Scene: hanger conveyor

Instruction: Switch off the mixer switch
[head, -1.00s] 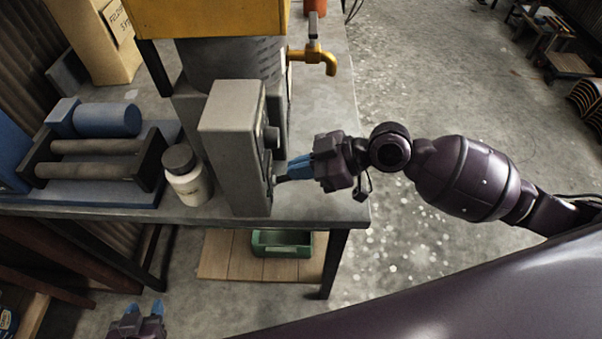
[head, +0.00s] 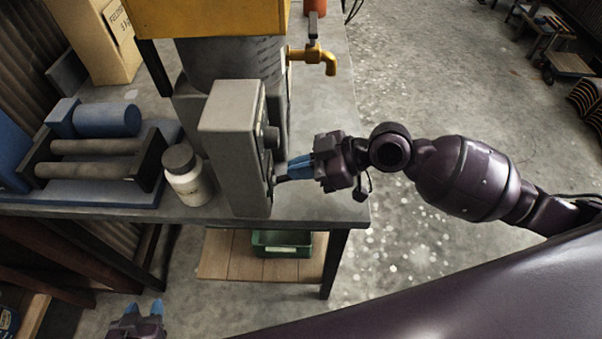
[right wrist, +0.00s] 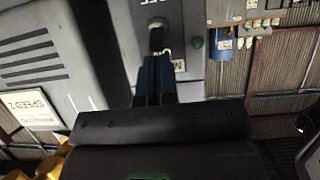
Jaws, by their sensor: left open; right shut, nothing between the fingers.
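The mixer's grey control box (head: 232,145) stands upright on the workbench, with its control face turned to the right. In the right wrist view the dark switch lever (right wrist: 157,36) sits on a plate with partly hidden lettering. My right gripper (head: 285,173) is shut and empty, its blue fingertips at the lower part of that face. In the right wrist view the fingertips (right wrist: 155,62) are right at the lever's end; I cannot tell whether they touch it. My left gripper (head: 144,305) is open and empty at the lower left, below the bench edge.
A white jar (head: 188,184) with a dark lid stands just left of the control box. A roller device (head: 95,158) lies further left. A yellow tap (head: 318,56) sticks out behind. A green bin (head: 281,243) is on the lower shelf.

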